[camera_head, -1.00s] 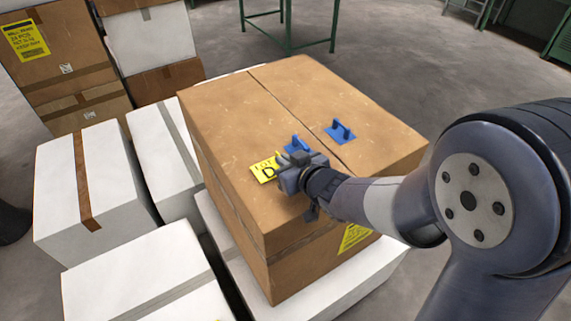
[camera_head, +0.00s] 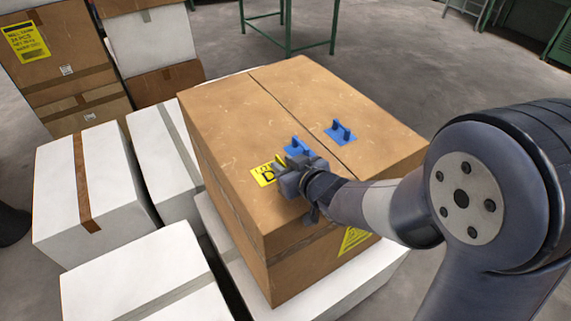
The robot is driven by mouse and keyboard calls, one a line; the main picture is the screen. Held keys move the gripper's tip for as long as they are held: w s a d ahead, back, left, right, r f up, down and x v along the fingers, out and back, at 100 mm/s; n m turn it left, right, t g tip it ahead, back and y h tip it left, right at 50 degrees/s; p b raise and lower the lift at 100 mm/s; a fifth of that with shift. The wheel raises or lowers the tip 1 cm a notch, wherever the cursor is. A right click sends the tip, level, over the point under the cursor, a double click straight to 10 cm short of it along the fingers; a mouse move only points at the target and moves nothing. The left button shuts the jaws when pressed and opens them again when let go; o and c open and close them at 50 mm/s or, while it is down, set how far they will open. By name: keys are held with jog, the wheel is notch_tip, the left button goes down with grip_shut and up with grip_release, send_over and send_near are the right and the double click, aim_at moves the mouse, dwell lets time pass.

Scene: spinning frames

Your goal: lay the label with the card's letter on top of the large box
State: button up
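The large brown box (camera_head: 225,120) stands in the middle of the head view, with a seam across its top. A yellow label (camera_head: 264,175) with "LOT" and a black letter D lies on or just above the top near the front left. My gripper (camera_head: 284,170) is low over the top, right beside this label, and covers its right side. Its fingertips are too small and hidden to show whether they are open or touch the label. Two blue pieces with upright handles sit on the top: one (camera_head: 297,146) just behind my gripper, one (camera_head: 341,132) farther right.
White boxes (camera_head: 85,185) stand close on the left, and another (camera_head: 150,275) at the front left. Stacked brown and white boxes (camera_head: 65,60) stand at the back left. A yellow warning sticker (camera_head: 353,239) is on the large box's front side. The box top behind is clear.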

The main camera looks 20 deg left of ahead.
jog(key=shift+r, duration=0.25)
jog(key=p+v, duration=0.1)
jog(key=v, duration=0.9)
jog(key=shift+s+d, duration=0.1)
jog(key=shift+d, duration=0.15)
jog(key=shift+s+d+r+p, duration=0.25)
jog(key=shift+s+d+p, duration=0.1)
jog(key=shift+s+d, duration=0.15)
jog(key=shift+a, duration=0.1)
